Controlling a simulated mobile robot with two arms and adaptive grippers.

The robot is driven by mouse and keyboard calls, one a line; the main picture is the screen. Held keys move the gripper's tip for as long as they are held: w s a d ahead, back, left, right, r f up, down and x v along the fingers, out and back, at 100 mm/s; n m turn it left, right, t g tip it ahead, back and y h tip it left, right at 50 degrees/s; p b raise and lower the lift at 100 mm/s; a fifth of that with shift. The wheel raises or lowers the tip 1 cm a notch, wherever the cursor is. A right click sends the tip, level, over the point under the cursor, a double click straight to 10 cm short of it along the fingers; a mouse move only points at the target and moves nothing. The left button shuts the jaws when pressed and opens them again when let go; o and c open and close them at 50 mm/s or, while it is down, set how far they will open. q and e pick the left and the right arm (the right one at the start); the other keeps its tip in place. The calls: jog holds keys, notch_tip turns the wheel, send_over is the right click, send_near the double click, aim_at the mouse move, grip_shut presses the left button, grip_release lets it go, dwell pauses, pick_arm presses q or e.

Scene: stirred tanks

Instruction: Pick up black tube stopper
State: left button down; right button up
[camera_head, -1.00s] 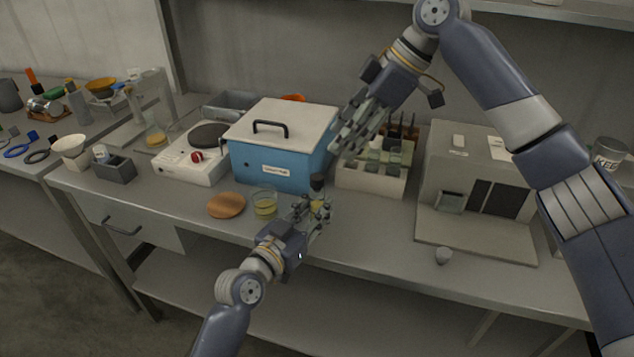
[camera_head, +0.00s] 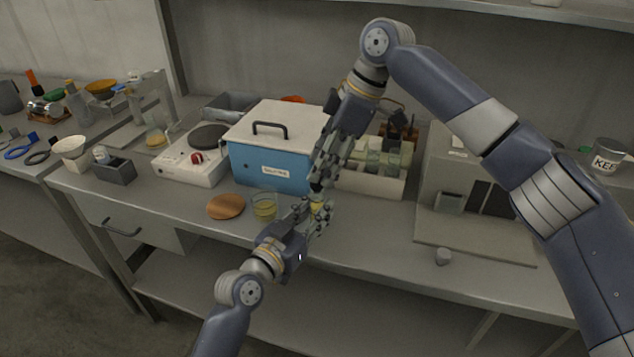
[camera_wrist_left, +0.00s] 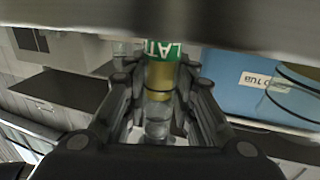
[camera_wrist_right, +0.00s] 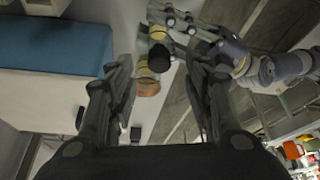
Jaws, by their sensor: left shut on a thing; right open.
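My left gripper (camera_head: 318,214) is shut on a tube with yellow contents (camera_wrist_left: 158,80) and a green-and-white label, held near the bench's front edge. The black tube stopper (camera_wrist_right: 160,57) shows end-on in the right wrist view, on top of the tube. My right gripper (camera_head: 316,184) is open and points down just above it. In its wrist view, the stopper lies between the open fingers, apart from both. In the left wrist view, a grey bar across the top hides the tube's upper end.
A blue box with a white lid (camera_head: 265,174) stands close behind the grippers. A beaker with yellow liquid (camera_head: 264,205) and an orange-brown disc (camera_head: 226,206) are to the left. A rack (camera_head: 372,181) stands behind right. The bench front at right is mostly clear.

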jog(key=shift+x, duration=1.45)
jog(key=shift+w, duration=0.1)
jog(key=c, duration=0.8)
notch_tip(320, 180, up, 10)
jog(key=shift+r, duration=0.1)
jog(key=shift+r, duration=2.45)
pick_arm(q)
jog(key=c, duration=1.2)
grip_release()
jog(key=shift+c, duration=0.2)
